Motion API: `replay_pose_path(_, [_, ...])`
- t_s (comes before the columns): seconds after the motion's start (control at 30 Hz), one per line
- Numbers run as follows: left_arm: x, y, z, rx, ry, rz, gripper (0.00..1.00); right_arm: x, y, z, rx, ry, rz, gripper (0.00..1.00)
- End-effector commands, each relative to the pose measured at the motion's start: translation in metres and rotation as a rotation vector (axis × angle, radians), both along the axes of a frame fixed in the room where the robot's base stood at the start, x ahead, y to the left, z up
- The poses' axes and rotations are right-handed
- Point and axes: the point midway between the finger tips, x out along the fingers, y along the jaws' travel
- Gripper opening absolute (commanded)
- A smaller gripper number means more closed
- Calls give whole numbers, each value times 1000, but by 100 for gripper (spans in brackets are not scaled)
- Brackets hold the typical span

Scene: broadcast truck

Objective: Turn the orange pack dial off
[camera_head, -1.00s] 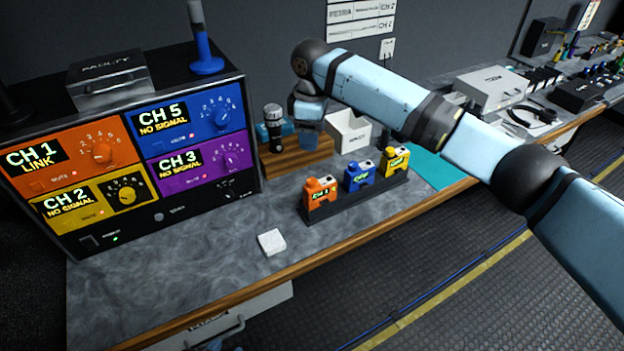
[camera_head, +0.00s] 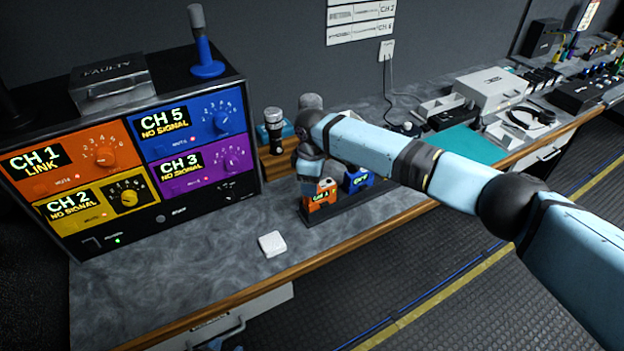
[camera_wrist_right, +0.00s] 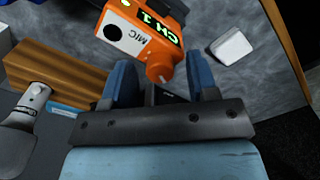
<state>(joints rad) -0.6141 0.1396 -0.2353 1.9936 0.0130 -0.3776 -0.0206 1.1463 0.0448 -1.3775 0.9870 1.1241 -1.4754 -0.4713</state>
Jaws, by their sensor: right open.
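The orange pack (camera_head: 321,200) stands at the left end of the dark rack on the counter. Its lit green screen reads CH 1. In the right wrist view the orange pack (camera_wrist_right: 150,32) shows its top, with an orange dial (camera_wrist_right: 158,73) and a black MIC socket. My right gripper (camera_head: 310,184) is just above the orange pack. In the right wrist view its blue fingers (camera_wrist_right: 160,80) are open, with the dial between or just beyond their tips. I cannot tell whether they touch it. My left gripper is not in view.
A blue pack (camera_head: 358,180) stands beside the orange one in the rack (camera_head: 345,212). A white block (camera_head: 272,244) lies in front on the counter. A receiver unit with coloured channel panels (camera_head: 170,213) is at left. A wooden microphone stand (camera_head: 278,168) is behind.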

Motion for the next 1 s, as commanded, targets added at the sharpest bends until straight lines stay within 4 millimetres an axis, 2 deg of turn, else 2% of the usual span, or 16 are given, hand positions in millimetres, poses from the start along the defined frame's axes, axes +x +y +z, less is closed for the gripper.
replay_pose_path(0.2, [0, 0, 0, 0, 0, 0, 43, 0, 0, 0, 0, 0, 0, 54])
replay_pose_path(0.27, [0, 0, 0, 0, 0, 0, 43, 0, 0, 0, 0, 0, 0, 42])
replay_pose_path(0.43, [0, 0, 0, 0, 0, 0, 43, 0, 0, 0, 0, 0, 0, 4])
replay_pose_path(0.73, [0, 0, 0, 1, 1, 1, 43, 0, 0, 0, 1, 1, 33, 4])
replay_pose_path(1.0, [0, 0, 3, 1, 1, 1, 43, 0, 0, 0, 2, 1, 185, 4])
